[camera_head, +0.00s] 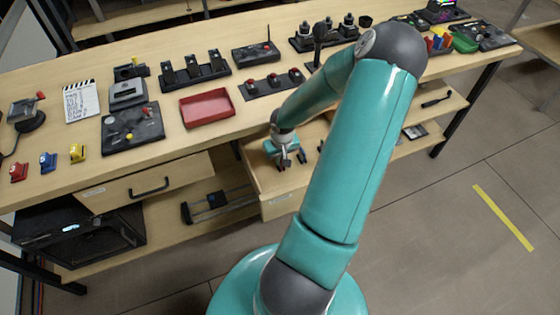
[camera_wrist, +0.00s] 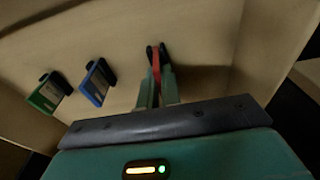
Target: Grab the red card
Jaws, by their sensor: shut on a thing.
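The red card (camera_wrist: 156,62) shows nearly edge-on in the wrist view, as a thin red strip between my gripper's fingers. My gripper (camera_wrist: 156,78) is shut on it. Its dark fingertips hide part of the card. In the head view my gripper (camera_head: 290,162) points down into the open drawer (camera_head: 275,207); the red card cannot be made out there. I cannot tell whether the card still touches its holder or the drawer floor.
To the left in the wrist view, a blue card (camera_wrist: 97,84) and a green card (camera_wrist: 46,95) stand in dark holders. Drawer walls surround them. The table (camera_head: 60,192) above bears a red tray (camera_head: 207,107) and switch panels. The floor at right (camera_head: 440,240) is clear.

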